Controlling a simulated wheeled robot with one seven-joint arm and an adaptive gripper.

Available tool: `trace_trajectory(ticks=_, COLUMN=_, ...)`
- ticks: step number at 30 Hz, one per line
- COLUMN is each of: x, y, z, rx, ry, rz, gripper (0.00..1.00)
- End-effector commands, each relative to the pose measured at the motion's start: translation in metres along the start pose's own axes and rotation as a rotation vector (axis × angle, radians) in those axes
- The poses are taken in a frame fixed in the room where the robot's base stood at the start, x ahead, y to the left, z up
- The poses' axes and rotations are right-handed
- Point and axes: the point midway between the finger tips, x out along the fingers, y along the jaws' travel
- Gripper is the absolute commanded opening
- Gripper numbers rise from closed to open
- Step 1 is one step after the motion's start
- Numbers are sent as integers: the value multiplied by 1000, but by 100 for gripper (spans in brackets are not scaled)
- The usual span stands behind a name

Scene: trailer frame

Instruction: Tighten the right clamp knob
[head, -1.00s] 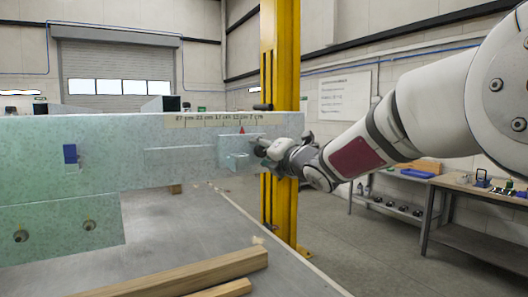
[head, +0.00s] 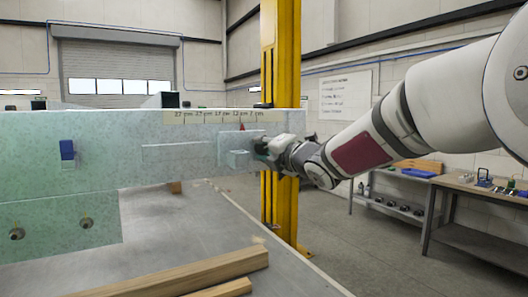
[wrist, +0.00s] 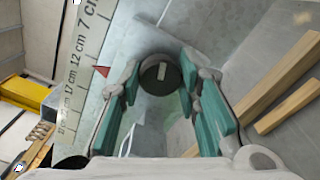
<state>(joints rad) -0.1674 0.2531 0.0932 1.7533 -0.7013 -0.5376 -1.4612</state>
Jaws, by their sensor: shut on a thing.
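The right clamp knob (wrist: 160,74) is a dark round cap with a pale bar mark across it, seen in the wrist view between my fingertips. My gripper (wrist: 158,88) has a teal-padded finger on each side of it and is shut on it. In the head view my gripper (head: 266,147) is at the right end of the pale green beam (head: 100,150), and it mostly hides the knob. A small block (head: 238,159) on the beam is just left of the gripper. A red pointer (head: 242,127) stands below the centimetre scale (head: 205,117), near the 12 cm label.
Wooden bars (head: 190,275) lie on the grey table (head: 200,225) below. A yellow post (head: 281,60) stands behind the beam end. A workbench (head: 470,188) with tools is at the right.

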Motion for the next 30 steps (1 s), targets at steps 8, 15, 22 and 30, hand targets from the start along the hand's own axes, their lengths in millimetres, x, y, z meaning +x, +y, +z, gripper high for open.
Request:
trace_trajectory(ticks=8, x=0, y=-2, z=0, rx=254, ry=0, rz=-1, gripper=3)
trace_trajectory(ticks=15, x=0, y=-2, z=0, rx=482, ry=0, rz=-2, gripper=3)
trace_trajectory(ticks=22, x=0, y=-2, z=0, rx=702, ry=0, rz=-3, gripper=3)
trace_trajectory(ticks=30, x=-1, y=-1, z=0, rx=958, ry=-1, rz=-4, gripper=3)
